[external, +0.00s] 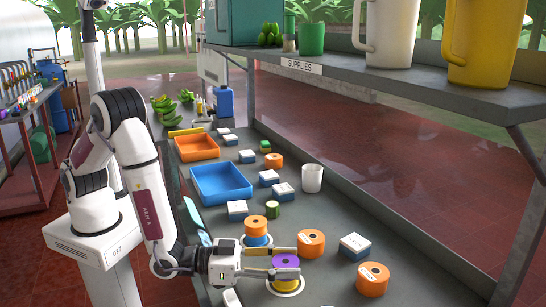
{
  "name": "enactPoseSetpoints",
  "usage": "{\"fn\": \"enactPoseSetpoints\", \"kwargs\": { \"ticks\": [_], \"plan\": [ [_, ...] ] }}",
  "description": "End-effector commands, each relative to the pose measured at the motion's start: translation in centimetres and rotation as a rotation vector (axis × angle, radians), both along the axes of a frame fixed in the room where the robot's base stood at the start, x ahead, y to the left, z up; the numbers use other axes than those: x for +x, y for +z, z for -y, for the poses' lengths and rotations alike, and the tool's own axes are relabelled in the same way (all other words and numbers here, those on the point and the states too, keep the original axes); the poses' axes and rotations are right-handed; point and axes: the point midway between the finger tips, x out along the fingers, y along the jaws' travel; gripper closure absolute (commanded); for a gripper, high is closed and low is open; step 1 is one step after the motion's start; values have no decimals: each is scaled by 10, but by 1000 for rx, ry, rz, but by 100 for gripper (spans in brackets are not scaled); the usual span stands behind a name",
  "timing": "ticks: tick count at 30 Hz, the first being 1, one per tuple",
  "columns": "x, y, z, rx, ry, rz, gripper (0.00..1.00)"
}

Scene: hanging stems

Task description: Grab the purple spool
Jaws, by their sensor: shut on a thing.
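The purple spool (286,261) stands upright at the front of the grey bench, over a white ring-shaped base (285,291). My gripper (285,263) reaches in from the left, with its two yellowish fingers on either side of the spool. The fingers are shut on the spool, and the nearer one hides part of its side. A yellow band shows below the purple top. I cannot tell whether the spool is clear of the base.
An orange spool (256,226) stands on a blue-and-white base just behind my gripper. Orange spools (311,243) and (373,279) and a white-and-blue box (354,246) lie to the right. Blue (221,184) and orange (196,148) trays sit further back. A shelf (390,75) overhangs the bench.

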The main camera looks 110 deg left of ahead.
Motion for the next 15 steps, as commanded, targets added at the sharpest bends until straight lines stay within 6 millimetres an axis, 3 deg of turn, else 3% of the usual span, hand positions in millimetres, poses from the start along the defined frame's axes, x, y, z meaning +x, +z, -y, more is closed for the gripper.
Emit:
{"fn": "enactPoseSetpoints", "kwargs": {
  "ticks": [8,15],
  "plan": [
    [0,13,0,-1,0,1,81],
    [0,37,0,-1,0,3,81]
  ]
}}
